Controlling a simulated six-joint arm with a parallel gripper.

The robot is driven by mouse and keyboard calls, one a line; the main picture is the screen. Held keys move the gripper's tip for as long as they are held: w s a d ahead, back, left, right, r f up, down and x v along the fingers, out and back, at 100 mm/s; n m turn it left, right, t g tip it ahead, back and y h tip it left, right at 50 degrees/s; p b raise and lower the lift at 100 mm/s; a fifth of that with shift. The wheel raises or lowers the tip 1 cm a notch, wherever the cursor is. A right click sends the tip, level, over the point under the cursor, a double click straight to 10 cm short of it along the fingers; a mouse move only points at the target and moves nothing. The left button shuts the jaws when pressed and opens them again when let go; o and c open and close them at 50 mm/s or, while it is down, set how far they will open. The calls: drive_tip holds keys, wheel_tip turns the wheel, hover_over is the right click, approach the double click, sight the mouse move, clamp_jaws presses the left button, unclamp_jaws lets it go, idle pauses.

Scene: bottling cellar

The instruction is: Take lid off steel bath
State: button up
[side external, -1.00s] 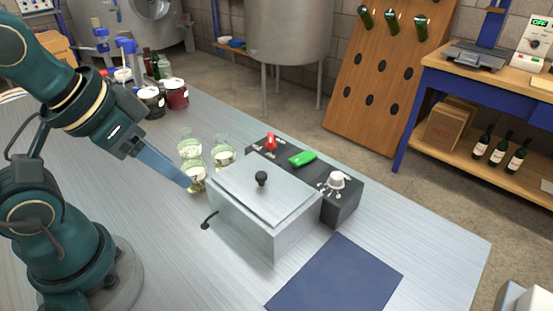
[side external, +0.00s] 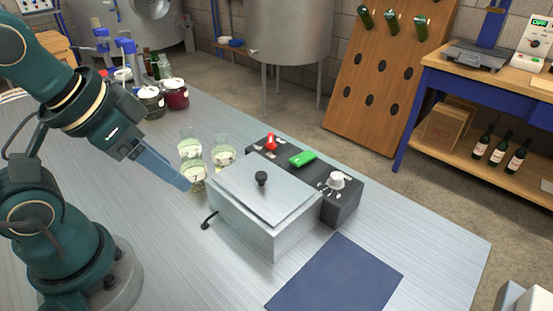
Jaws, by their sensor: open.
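The steel bath (side external: 246,235) stands on the steel table as a square box. Its flat steel lid (side external: 240,185) lies on top and covers the opening. A black round knob (side external: 261,179) sticks up from the middle of the lid. My gripper (side external: 186,186) is to the left of the bath, at about lid height in the picture, apart from the knob. It is open and holds nothing that I can see. Its fingers overlap in the view, so the gap between them is hard to see.
Glass flasks (side external: 223,158) stand close behind my gripper and the bath. A dark control box (side external: 343,206) with a red switch, green switch and white knob adjoins the bath's far side. A blue mat (side external: 335,275) lies clear on the right. A small black tap (side external: 209,220) juts from the bath's left.

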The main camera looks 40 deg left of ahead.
wheel_tip(320, 180, up, 4)
drive_tip(key=w+m, duration=0.1)
drive_tip(key=w, duration=0.2)
drive_tip(key=m+g, duration=0.3)
drive_tip(key=g, duration=0.2)
hover_over(261, 174)
wheel_tip(261, 174, down, 5)
drive_tip(key=shift+r, duration=0.1)
drive_tip(key=shift+f, duration=2.75)
drive_tip(key=shift+c, duration=0.3)
clamp_jaws()
